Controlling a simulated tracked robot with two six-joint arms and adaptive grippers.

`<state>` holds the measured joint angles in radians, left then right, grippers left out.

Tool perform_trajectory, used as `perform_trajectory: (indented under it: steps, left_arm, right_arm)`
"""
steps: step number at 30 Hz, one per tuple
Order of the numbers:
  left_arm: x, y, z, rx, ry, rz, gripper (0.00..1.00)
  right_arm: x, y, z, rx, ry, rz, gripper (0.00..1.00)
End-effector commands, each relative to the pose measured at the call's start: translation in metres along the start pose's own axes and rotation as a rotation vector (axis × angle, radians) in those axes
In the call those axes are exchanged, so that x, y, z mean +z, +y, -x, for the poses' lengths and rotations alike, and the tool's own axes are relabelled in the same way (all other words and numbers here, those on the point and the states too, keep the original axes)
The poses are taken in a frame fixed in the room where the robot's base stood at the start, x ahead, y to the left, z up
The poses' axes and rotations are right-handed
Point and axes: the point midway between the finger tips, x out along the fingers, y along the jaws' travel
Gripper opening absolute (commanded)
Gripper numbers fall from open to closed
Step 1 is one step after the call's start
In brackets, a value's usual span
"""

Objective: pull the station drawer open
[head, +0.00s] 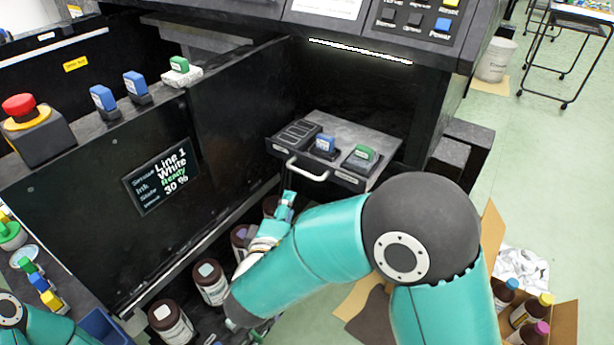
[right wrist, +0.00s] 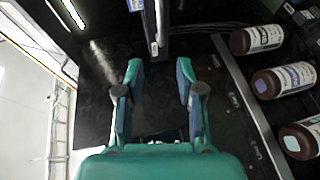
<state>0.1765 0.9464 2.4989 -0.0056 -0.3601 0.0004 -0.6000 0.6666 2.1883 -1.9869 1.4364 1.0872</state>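The station drawer (head: 343,172) has a dark front with a pale bar handle (head: 307,170). It sits under the station's lit overhang; I cannot tell how far out it is. A blue stamp (head: 325,145) and a green stamp (head: 363,156) stand on the grey top above its front. My right gripper (head: 287,200) is below and left of the handle in the head view, apart from it. In the right wrist view its two fingers (right wrist: 160,80) are spread and empty, with a narrow upright edge beyond them. My left gripper is out of view; only part of that arm shows.
Several brown ink bottles (head: 210,283) stand in a row below the dark panel, close to my right forearm. A red button (head: 20,106) is at left. A cardboard box (head: 545,318) with bottles is at lower right. Green floor (head: 520,190) is open at right.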

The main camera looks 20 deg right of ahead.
Motion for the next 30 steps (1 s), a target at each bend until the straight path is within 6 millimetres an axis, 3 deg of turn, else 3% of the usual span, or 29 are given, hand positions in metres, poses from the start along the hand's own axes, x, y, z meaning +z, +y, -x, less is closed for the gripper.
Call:
perform_trajectory:
  steps: [18, 24, 30]
  left_arm:
    - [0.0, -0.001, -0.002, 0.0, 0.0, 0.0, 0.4]
    - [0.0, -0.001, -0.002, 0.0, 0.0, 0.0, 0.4]
    - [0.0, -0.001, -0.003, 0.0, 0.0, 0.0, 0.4]
  right_arm:
    - [0.003, -0.002, -0.125, -0.003, -0.007, 0.002, 0.37]
    - [0.002, -0.002, -0.146, -0.005, -0.004, 0.004, 0.37]
    - [0.003, -0.002, -0.152, -0.004, -0.004, 0.003, 0.37]
